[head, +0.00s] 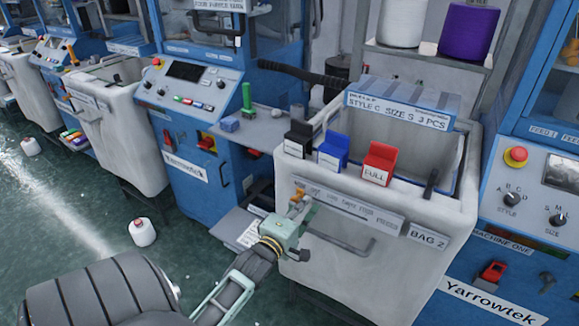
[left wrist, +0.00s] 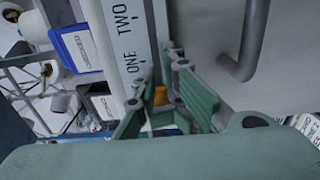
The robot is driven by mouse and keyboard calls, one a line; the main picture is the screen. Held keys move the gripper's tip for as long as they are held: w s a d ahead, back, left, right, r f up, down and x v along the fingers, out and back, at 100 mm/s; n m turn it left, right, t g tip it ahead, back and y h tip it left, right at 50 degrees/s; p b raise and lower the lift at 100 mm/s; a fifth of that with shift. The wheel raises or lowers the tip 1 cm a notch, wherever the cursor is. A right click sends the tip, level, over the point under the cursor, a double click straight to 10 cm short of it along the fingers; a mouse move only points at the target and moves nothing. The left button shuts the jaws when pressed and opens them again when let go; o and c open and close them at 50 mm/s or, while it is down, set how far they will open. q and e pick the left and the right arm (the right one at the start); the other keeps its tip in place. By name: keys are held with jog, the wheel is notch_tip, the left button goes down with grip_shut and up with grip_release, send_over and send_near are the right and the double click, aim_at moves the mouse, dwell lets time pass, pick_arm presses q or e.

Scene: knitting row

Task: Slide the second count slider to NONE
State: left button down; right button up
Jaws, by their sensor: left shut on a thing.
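The count slider is a pale strip (head: 352,212) with printed number words on the front of the off-white bin labelled BAG 2 (head: 427,236). Its small orange knob (head: 297,194) is at the strip's left end. In the left wrist view the strip (left wrist: 127,40) reads ONE and TWO, and the orange knob (left wrist: 160,96) lies past the ONE end; any word beside the knob is hidden by my fingers. My left gripper (head: 298,206) is shut on the knob, its green fingers (left wrist: 163,105) either side of it. My right gripper is not in view.
A grey bar handle (head: 345,241) juts out just below the strip. Black (head: 298,140), blue (head: 333,150) and red FULL (head: 379,163) tags sit on the bin's rim. Blue machines stand on both sides. A white yarn cone (head: 142,232) stands on the floor.

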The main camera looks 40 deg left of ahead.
pick_arm(q)
jog(key=shift+w+d+r, duration=0.15)
jog(key=shift+r, duration=0.35)
jog(key=shift+w+d+p, duration=0.15)
jog(key=shift+d+p, duration=0.2)
jog(key=shift+d, duration=0.2)
jog(key=shift+p+v, duration=0.5)
jog(key=shift+v, duration=0.3)
jog(key=p+v, duration=0.2)
jog(key=v, duration=0.4)
jog(key=shift+s+f, duration=0.3)
jog(key=shift+f, duration=0.1)
